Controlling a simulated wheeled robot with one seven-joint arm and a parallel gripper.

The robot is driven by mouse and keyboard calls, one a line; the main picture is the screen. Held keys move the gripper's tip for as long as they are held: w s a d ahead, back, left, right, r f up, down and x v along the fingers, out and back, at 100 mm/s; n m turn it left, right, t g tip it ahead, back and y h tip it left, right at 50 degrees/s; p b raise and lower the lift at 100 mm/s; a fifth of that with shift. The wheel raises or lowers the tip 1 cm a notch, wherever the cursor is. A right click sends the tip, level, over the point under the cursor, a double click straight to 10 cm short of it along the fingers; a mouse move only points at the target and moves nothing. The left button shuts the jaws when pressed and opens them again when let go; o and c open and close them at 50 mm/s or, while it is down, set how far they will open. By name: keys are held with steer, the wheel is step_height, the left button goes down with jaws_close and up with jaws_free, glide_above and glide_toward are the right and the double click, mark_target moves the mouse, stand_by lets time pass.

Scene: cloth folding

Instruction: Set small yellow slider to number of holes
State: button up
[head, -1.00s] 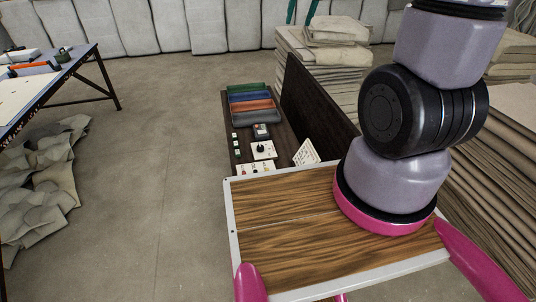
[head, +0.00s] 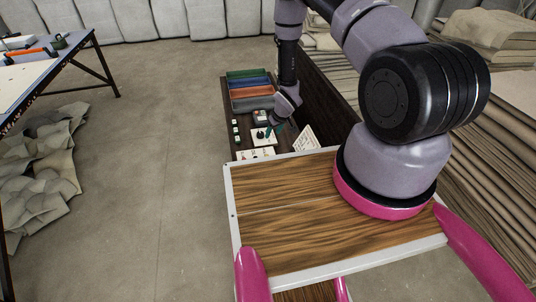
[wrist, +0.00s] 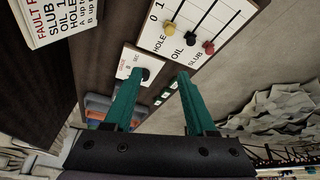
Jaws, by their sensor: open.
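The slider panel (wrist: 228,22) is a white board at the top of the wrist view, with HOLE, OIL and SLUB labels. Its yellow slider knob (wrist: 170,28) sits at the HOLE end of its slot, near the 0 mark. A black knob (wrist: 190,38) and a dark red knob (wrist: 208,47) sit beside it. In the head view the panel (head: 258,154) is partly hidden by the board in front. My gripper (wrist: 158,66) has its green fingers apart with nothing between them, short of the yellow knob in the picture. It also shows in the head view (head: 274,129).
A dial panel (head: 264,138) and a tilted card with fault text (head: 306,138) stand on the dark bench. The card (wrist: 55,18) is cut off in the wrist view. Coloured trays (head: 250,90) lie at the bench's far end. A heap of grey cloth (head: 40,155) lies on the floor.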

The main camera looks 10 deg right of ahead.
steer(key=f, duration=0.4)
steer(key=w+a+f, duration=0.1)
steer(key=f, duration=0.4)
steer(key=a+f, duration=0.1)
steer(key=f, duration=0.4)
steer(key=shift+w+f, duration=0.15)
steer(key=shift+w, duration=0.15)
jaws_close()
stand_by(0.8)
